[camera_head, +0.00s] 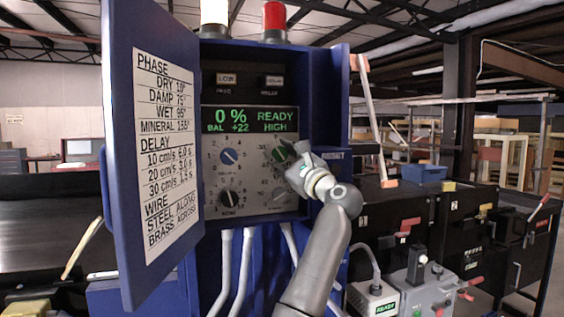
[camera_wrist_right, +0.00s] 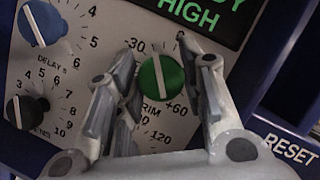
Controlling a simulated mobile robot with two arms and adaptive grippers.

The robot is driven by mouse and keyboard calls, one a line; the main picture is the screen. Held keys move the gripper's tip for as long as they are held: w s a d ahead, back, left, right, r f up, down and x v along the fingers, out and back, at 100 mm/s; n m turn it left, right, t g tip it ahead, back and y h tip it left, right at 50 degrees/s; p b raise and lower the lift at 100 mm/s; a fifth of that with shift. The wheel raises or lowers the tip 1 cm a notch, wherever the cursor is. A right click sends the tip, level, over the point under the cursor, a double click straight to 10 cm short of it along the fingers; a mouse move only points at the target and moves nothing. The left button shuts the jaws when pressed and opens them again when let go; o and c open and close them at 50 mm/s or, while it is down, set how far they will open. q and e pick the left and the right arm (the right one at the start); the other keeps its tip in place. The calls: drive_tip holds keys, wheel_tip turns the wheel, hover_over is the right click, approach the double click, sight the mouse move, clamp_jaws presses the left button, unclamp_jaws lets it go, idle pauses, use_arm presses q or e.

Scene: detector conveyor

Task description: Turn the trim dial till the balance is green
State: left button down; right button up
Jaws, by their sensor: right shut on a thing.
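The green trim dial (camera_head: 279,154) is on the detector's control panel, upper right of several knobs. In the right wrist view the dial (camera_wrist_right: 160,77) carries a white line, nearly upright, on a scale with -30 and +60 marks. My right gripper (camera_head: 291,152) reaches the panel from the lower right. The display (camera_head: 250,120) above reads 0 %, READY, BAL +22 and HIGH in green letters. My left gripper is not in view.
The open blue cabinet door (camera_head: 120,180) with a settings chart (camera_head: 168,150) stands at the left. A blue delay knob (camera_head: 229,157) and black sensitivity knob (camera_head: 231,198) are left of the dial. A RESET label (camera_head: 333,155) is on the cabinet's right. White and red lamps top the cabinet.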

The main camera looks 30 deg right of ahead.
drive_tip(key=n+y, duration=0.1)
drive_tip(key=n, duration=0.2)
drive_tip(key=n+g+y, duration=0.1)
drive_tip(key=n, duration=0.2)
drive_tip(key=shift+d+b, duration=0.15)
drive_tip(key=shift+b, duration=0.2)
drive_tip(key=shift+r+n+g+y, duration=0.15)
drive_tip(key=shift+n+g, duration=0.45)
drive_tip(key=shift+n, duration=0.75)
drive_tip(key=shift+f+n+g+y, duration=0.1)
drive_tip(key=shift+n+g+y, duration=0.15)
drive_tip(key=shift+n+g, duration=0.75)
drive_tip(key=shift+n+t+p, duration=0.3)
drive_tip(key=shift+n+t, duration=0.1)
drive_tip(key=shift+n, duration=0.05)
drive_tip(key=o, duration=0.7)
drive_tip(key=shift+c, duration=0.2)
drive_tip(key=o, duration=0.3)
drive_tip(key=shift+w, duration=0.1)
drive_tip(key=s, duration=0.4)
drive_tip(key=s+d, duration=0.1)
drive_tip(key=s, duration=0.7)
drive_tip(key=shift+d+f, duration=0.25)
drive_tip(key=shift+d, duration=0.15)
